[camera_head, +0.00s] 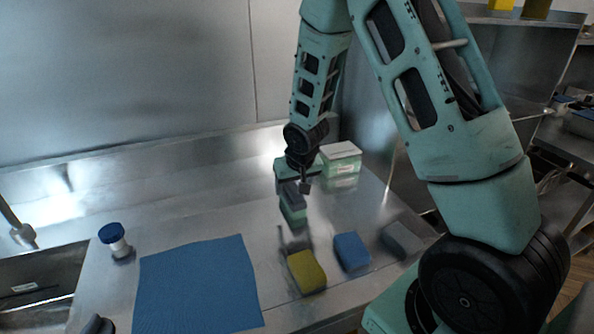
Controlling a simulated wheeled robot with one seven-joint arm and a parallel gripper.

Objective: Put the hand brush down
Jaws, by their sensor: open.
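My gripper (294,187) is at the far middle of the steel counter, pointing down, with its jaws open. A small block with a grey upper part and a green lower part (293,213) is right at and below the fingertips. It may be the hand brush, but its shape is partly hidden by my gripper. I cannot tell whether the fingers touch it. Its base appears at the counter surface, though reflections blur the contact.
Yellow (306,271), blue (351,251) and grey (403,240) sponge-like blocks lie in front on the counter (210,215). A blue cloth (197,287) lies left, beside a blue-capped jar (115,240). A green-and-white box (341,160) stands behind right. A sink (35,285) is far left.

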